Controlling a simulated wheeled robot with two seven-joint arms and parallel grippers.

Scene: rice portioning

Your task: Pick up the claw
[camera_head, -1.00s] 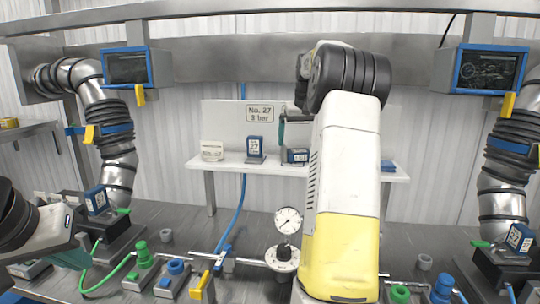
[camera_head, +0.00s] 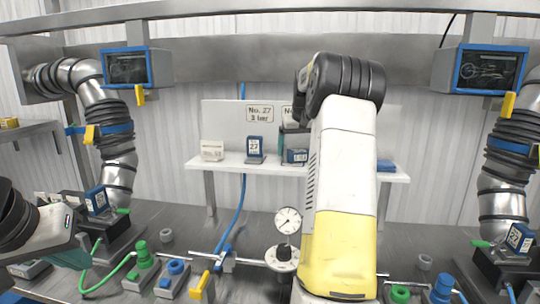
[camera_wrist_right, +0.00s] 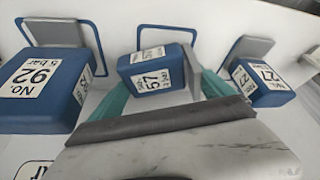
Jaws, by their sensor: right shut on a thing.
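A blue block labelled 57 (camera_wrist_right: 150,72) with a grey plate at its side sits between the teal fingers of my right gripper (camera_wrist_right: 168,82), which is shut on it. In the head view this block (camera_head: 297,156) shows low at the shelf, and my right gripper (camera_head: 287,147) is partly hidden behind my arm. I cannot tell whether the block touches the shelf. My left gripper (camera_head: 74,257) is at the lower left; its finger opening is not clear. I cannot make out anything plainly claw-shaped.
The white shelf (camera_head: 235,165) holds a block labelled 27 (camera_head: 255,146), seen at right in the wrist view. A block labelled 92 (camera_wrist_right: 45,85) is at left there. A pressure gauge (camera_head: 288,220), a green knob (camera_head: 143,255) and a blue valve (camera_head: 223,258) stand on the bench.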

